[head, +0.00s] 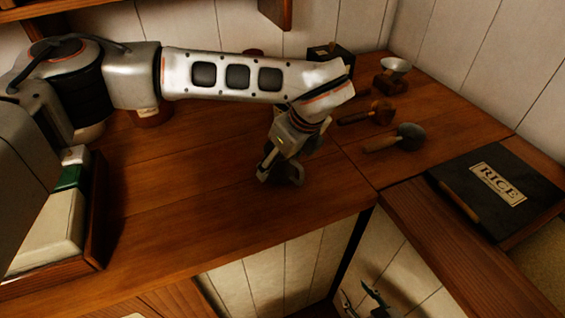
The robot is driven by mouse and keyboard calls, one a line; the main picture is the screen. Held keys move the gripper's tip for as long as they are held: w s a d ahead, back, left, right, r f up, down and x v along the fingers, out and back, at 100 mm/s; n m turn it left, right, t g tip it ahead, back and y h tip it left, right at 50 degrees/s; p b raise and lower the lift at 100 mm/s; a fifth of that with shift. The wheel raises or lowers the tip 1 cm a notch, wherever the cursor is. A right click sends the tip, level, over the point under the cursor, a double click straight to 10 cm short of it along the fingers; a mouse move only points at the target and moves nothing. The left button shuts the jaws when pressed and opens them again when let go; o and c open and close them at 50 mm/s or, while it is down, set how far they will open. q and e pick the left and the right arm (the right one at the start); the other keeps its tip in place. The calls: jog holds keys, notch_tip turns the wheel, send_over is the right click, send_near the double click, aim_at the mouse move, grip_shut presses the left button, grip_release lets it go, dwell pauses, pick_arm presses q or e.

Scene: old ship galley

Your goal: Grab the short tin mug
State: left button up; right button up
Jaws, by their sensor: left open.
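My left arm reaches in from the left above the wooden counter (190,210). My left gripper (278,174) points down, low over the counter's middle, with its fingers apart. I cannot make out a short tin mug for certain. A dull patch beside and behind the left gripper is too dark and covered to name. Part of my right gripper (367,299) shows at the bottom edge, below the counter's front edge and apart from the things on top. Its jaw state is unclear.
At the back right stand a mill with a metal bowl (396,65), a small wooden tool (380,110) and a dark round-headed tool (410,132). A dark box (335,57) is behind my arm. A wooden crate (97,225) stands left. The front counter is clear.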

pick_arm(q)
jog(key=c, duration=1.3)
jog(key=shift+r, duration=0.15)
